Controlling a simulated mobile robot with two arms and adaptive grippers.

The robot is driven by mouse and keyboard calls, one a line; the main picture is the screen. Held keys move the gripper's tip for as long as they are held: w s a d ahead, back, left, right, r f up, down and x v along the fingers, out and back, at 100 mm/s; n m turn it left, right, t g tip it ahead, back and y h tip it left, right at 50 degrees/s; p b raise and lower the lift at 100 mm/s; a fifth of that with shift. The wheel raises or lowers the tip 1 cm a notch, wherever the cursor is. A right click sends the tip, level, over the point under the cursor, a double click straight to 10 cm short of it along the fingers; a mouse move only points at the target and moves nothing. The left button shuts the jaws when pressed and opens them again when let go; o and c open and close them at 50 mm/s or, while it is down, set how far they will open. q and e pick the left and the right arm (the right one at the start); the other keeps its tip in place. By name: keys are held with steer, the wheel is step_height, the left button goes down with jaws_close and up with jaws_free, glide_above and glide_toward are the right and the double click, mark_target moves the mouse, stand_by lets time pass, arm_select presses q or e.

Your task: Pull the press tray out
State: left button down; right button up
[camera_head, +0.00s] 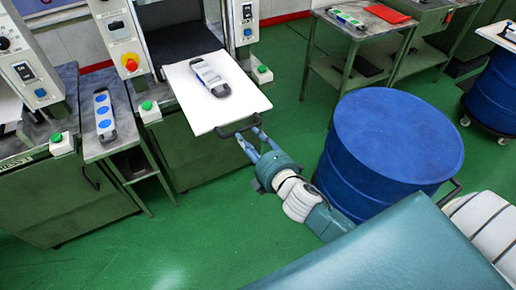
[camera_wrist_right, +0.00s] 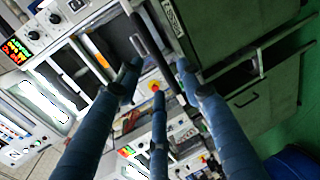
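The press tray (camera_head: 190,105) is a white plate that sticks out of the press opening toward me. A black handle (camera_head: 236,130) is on its front edge. A grey and white mould (camera_head: 210,78) lies on the tray. My right gripper (camera_head: 250,137) has its blue fingers spread at the right end of the handle. In the right wrist view, the fingers (camera_wrist_right: 158,78) are apart, with the dark handle bar (camera_wrist_right: 141,36) just beyond their tips. Contact with the handle cannot be made out. My left gripper is not in view.
A large blue drum (camera_head: 390,135) stands right of my right arm. A narrow side table (camera_head: 112,142) with a blue-dotted mould (camera_head: 103,115) stands left of the press. Another table (camera_head: 357,30) is at the back right. Green floor (camera_head: 290,105) is clear between tray and drum.

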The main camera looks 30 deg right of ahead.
steer(key=v, duration=0.6)
steer(key=shift+w, duration=0.1)
steer(key=s+d+f+m+g, duration=0.1)
steer(key=s+f+m+g, duration=0.25)
steer(key=f, duration=0.85)
steer(key=s+d+f+m+g+h, duration=0.15)
steer(key=s+f, duration=0.35)
steer(key=f, duration=0.7)
steer(key=s+d+f+m+g+y, duration=0.1)
steer(key=s+f+m+g, duration=0.3)
steer(key=f, duration=0.8)
steer(key=s+a+f+m+g, duration=0.1)
steer(key=s+f, duration=0.4)
steer(key=s, duration=0.5)
steer(key=s+a+f+m+g, duration=0.1)
steer(key=s+f+m+g, duration=0.1)
steer(key=s+f, duration=0.4)
steer(key=s+a+f+m+g, duration=0.1)
steer(key=s+f+m, duration=0.3)
steer(key=s, duration=0.9)
step_height(320, 180, down, 2)
steer(key=shift+s+a+g, duration=0.2)
steer(key=shift+s+g, duration=0.2)
steer(key=shift+g, duration=0.4)
